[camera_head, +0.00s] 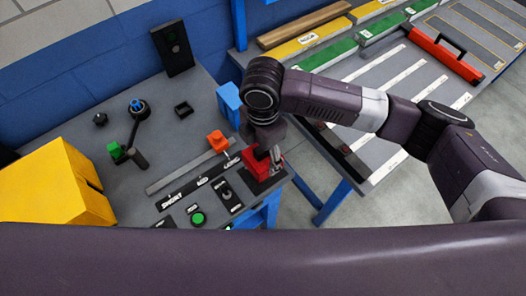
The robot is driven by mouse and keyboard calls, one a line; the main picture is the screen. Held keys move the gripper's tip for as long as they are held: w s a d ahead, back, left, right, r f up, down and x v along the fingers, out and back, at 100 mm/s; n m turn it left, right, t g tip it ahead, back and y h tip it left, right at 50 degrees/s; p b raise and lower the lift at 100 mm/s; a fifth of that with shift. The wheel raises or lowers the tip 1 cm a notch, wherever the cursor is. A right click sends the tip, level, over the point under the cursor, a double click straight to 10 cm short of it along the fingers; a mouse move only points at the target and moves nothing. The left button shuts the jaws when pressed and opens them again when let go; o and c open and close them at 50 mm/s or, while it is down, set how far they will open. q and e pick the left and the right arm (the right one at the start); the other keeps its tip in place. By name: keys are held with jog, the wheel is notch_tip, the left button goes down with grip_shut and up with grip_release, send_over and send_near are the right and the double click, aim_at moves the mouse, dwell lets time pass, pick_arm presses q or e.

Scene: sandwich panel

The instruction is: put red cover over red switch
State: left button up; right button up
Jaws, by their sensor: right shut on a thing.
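The red cover (257,161) is at the right end of the grey panel, over or on a dark base plate (264,184). My right gripper (275,156) reaches down from above, shut on the red cover and partly hiding it. I cannot tell whether the cover touches the base plate. The red switch cannot be made out separately; the cover and gripper may hide it. My left gripper is not in view.
An orange block (217,141) and a blue block (229,100) stand close to the cover. A green button (198,218) and black switch (227,194) lie nearer. A yellow box (55,188) is at left. A red-handled tool (445,54) lies on the far table.

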jog(key=shift+f, duration=0.2)
dwell(0.5)
jog(key=shift+f, duration=0.75)
jog(key=shift+f+b, duration=0.2)
jog(key=shift+b, duration=0.1)
jog(key=shift+f, duration=1.35)
jog(key=o, duration=1.3)
